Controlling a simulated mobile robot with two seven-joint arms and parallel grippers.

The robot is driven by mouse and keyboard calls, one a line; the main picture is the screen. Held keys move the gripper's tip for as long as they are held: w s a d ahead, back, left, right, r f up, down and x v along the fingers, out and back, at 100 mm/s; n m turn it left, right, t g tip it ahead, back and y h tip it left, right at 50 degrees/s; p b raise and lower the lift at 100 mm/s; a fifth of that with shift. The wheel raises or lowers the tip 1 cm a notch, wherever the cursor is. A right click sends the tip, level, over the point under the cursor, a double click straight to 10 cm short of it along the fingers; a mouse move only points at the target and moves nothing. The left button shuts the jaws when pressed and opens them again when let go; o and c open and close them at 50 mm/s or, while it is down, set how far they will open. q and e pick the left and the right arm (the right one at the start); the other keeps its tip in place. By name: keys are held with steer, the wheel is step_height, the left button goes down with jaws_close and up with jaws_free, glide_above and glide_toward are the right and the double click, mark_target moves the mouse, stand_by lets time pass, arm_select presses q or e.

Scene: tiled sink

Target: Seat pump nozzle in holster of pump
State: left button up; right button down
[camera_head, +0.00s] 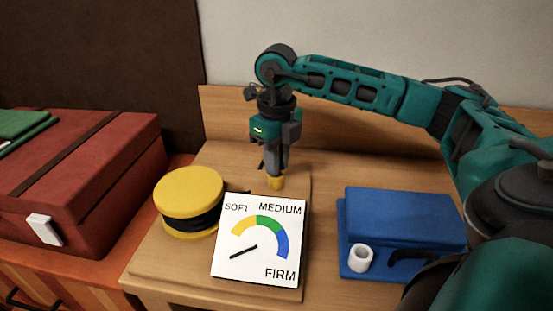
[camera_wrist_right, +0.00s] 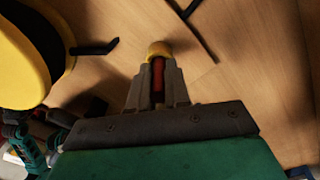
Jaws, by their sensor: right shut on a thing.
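My right gripper (camera_head: 274,172) points down over the wooden table behind the gauge panel. It is shut on a small red piece with a yellow end, which I take for the nozzle (camera_head: 276,183); the red part and yellow end also show in the right wrist view (camera_wrist_right: 158,48). The round yellow body with a black ribbed middle, likely the pump (camera_head: 188,190), stands left of the gripper, apart from it. A short black piece (camera_wrist_right: 95,48) sticks out from its side; I cannot tell whether this is the holster. My left gripper is not in view.
A white SOFT-MEDIUM-FIRM gauge panel (camera_head: 258,262) stands in front of the gripper, its needle toward lower left. A blue folded item (camera_head: 405,215) with a white ring (camera_head: 360,258) lies at right. A red case (camera_head: 75,180) is at left. A wooden backboard (camera_head: 345,140) runs behind.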

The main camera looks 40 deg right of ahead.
steer(key=c, duration=1.1)
jaws_free()
steer(key=shift+f, duration=0.15)
step_height(320, 180, up, 12)
steer(key=shift+r+p, duration=0.2)
steer(key=shift+p, duration=0.8)
